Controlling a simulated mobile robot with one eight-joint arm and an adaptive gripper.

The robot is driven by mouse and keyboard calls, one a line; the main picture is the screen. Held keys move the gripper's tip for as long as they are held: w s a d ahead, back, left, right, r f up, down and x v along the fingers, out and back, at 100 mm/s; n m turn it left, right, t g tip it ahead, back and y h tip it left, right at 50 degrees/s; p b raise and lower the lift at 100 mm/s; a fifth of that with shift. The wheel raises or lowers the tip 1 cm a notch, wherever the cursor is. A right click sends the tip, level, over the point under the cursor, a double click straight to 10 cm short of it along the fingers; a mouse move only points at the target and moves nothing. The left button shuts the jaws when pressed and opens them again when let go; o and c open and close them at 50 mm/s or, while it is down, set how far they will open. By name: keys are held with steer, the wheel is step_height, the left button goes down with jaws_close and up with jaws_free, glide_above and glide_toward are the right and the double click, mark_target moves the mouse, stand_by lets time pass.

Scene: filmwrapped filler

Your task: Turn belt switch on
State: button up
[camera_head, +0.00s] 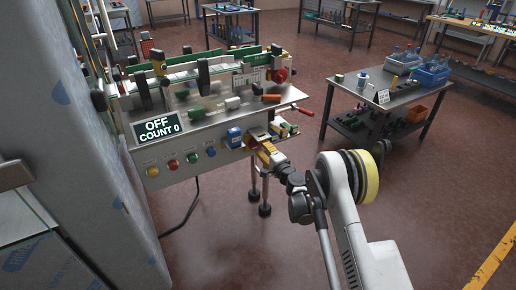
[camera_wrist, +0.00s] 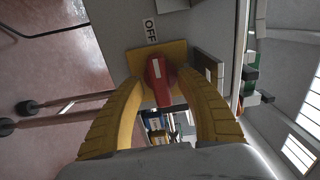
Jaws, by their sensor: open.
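The belt switch is a red knob (camera_wrist: 157,72) with a white mark, on a yellow plate (camera_wrist: 133,62) in the wrist view. A white label reading OFF (camera_wrist: 150,31) sits beside the plate. My gripper (camera_wrist: 162,86) is open, with its yellow fingers on either side of the knob; I cannot tell whether they touch it. In the head view my gripper (camera_head: 264,147) is at the right end of the machine's front panel and hides most of the switch. A display (camera_head: 158,128) on the machine reads OFF and COUNT 0.
The conveyor machine (camera_head: 205,130) has several coloured buttons (camera_head: 173,164) and a blue part (camera_head: 234,137) left of my gripper. A large wrapped grey object (camera_head: 70,120) stands at the left.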

steer(key=shift+w+a, duration=0.45)
steer(key=shift+w, duration=0.1)
jaws_close()
